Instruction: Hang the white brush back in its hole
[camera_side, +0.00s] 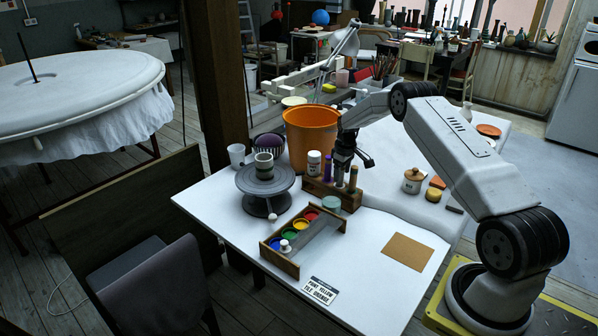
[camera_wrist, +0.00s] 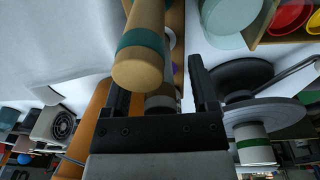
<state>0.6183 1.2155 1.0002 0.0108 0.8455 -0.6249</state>
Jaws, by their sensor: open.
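My gripper (camera_side: 352,160) is open above the right end of the wooden tool rack (camera_side: 322,190). In the wrist view its two fingers (camera_wrist: 160,88) stand apart. A wooden handle with a green band (camera_wrist: 141,45) fills the view close beside the left finger; I see nothing clamped. In the side view handles stand in the rack, a purple one (camera_side: 327,168) and a brown one (camera_side: 352,177). The white brush is not clear; a small white knob (camera_side: 285,243) shows at the paint box and another (camera_side: 272,216) beside the wheel, either of which might belong to it.
The paint box (camera_side: 292,268) holds red, yellow, green and blue paints. Left of the rack, a grey turntable (camera_side: 265,183) carries a banded cup (camera_side: 264,165). A white bottle (camera_side: 313,163) and a large orange bucket (camera_side: 311,130) stand close. The table's right front is mostly free.

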